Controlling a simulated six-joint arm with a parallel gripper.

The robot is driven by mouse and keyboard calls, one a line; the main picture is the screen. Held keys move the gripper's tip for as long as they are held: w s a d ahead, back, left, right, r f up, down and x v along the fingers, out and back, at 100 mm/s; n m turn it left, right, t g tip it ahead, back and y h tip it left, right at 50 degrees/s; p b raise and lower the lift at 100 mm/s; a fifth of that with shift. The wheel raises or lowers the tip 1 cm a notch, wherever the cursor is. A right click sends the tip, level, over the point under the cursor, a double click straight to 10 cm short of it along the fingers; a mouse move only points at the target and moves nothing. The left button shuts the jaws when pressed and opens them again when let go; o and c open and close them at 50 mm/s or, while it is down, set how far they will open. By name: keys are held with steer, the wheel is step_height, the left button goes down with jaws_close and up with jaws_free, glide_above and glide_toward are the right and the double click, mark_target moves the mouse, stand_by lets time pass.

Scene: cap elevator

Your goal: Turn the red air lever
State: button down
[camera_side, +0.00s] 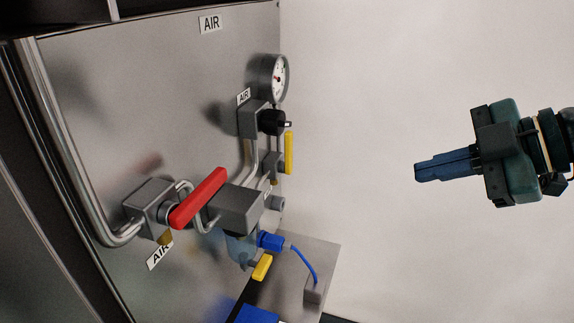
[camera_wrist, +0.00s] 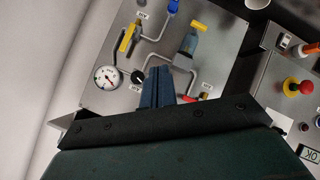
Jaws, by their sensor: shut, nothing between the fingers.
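The red air lever (camera_side: 199,198) sits on a grey valve block (camera_side: 150,203) at the lower left of the metal panel in the side view. It slants up to the right. In the wrist view only a small red part of it (camera_wrist: 203,97) shows beside my fingers, and the rest is hidden. My gripper (camera_side: 417,172) is at the right of the side view, well apart from the panel and the lever. Its blue fingers are together with nothing between them. They also show in the wrist view (camera_wrist: 159,70), pointing toward the panel.
A round gauge (camera_side: 277,78), a black knob (camera_side: 272,122) and a yellow lever (camera_side: 289,153) are on the panel's right part. A lower yellow lever (camera_side: 262,267) and a blue hose (camera_side: 306,262) are below. A red button (camera_wrist: 304,87) stands on another panel. Open space lies between gripper and panel.

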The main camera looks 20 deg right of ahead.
steer(key=s+d+f+m+h, duration=0.1)
steer(key=s+d+m+h, duration=0.1)
steer(key=d+m, duration=0.3)
steer(key=shift+s+d+f+g+h, duration=0.2)
steer(key=shift+d+f+g+h, duration=0.15)
steer(key=shift+d, duration=0.45)
steer(key=shift+d, duration=0.1)
steer(key=s+d+f+m+g+h, duration=0.3)
steer(key=s+d+m, duration=0.6)
steer(key=shift+d+m, duration=0.2)
steer(key=shift+m, duration=0.2)
